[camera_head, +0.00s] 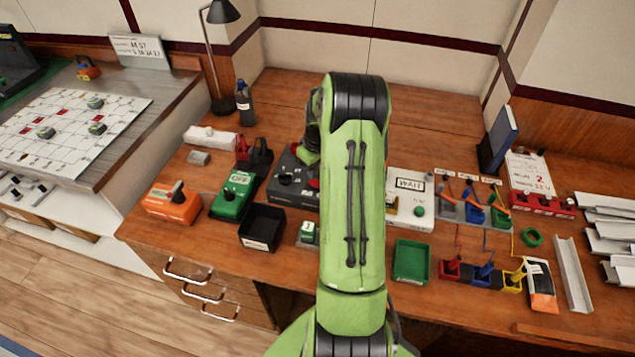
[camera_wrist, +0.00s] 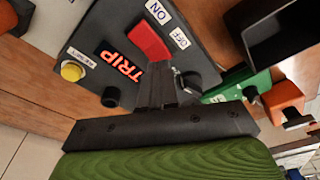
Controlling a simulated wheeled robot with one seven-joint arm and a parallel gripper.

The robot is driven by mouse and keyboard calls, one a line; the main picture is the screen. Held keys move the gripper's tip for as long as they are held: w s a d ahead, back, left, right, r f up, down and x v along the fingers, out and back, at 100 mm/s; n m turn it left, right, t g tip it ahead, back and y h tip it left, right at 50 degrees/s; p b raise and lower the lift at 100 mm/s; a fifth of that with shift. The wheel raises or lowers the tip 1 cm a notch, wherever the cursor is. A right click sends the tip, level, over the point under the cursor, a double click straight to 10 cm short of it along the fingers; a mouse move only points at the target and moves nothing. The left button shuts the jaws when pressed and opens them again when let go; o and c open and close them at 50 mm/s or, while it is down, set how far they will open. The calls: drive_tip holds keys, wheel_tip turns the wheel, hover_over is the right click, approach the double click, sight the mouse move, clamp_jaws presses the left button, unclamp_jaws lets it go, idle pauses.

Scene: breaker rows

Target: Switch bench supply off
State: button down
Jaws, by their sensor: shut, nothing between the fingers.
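The bench supply is a dark grey box (camera_head: 290,188), partly hidden behind my arm in the head view. In the wrist view its panel (camera_wrist: 125,25) shows a red switch (camera_wrist: 148,40) with ON and OFF labels beside it, a lit red TRIP sign (camera_wrist: 120,66), a yellow button (camera_wrist: 72,70) and black knobs. My gripper (camera_wrist: 160,72) is shut and empty, its fingertips at the lower end of the red switch. I cannot tell whether they touch it. The gripper is hidden by my arm in the head view.
Left of the supply are a green device (camera_head: 233,196) marked OFF, an orange device (camera_head: 172,203) and a black bin (camera_head: 262,228). To the right are a white panel (camera_head: 411,198), a green tray (camera_head: 411,261) and coloured breakers (camera_head: 483,272).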

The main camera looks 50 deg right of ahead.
drive_tip(key=shift+f+b, duration=0.9)
drive_tip(key=shift+f, duration=0.25)
idle(0.5)
drive_tip(key=shift+r+p, duration=2.6)
drive_tip(key=shift+r, duration=1.05)
drive_tip(key=shift+f, duration=0.1)
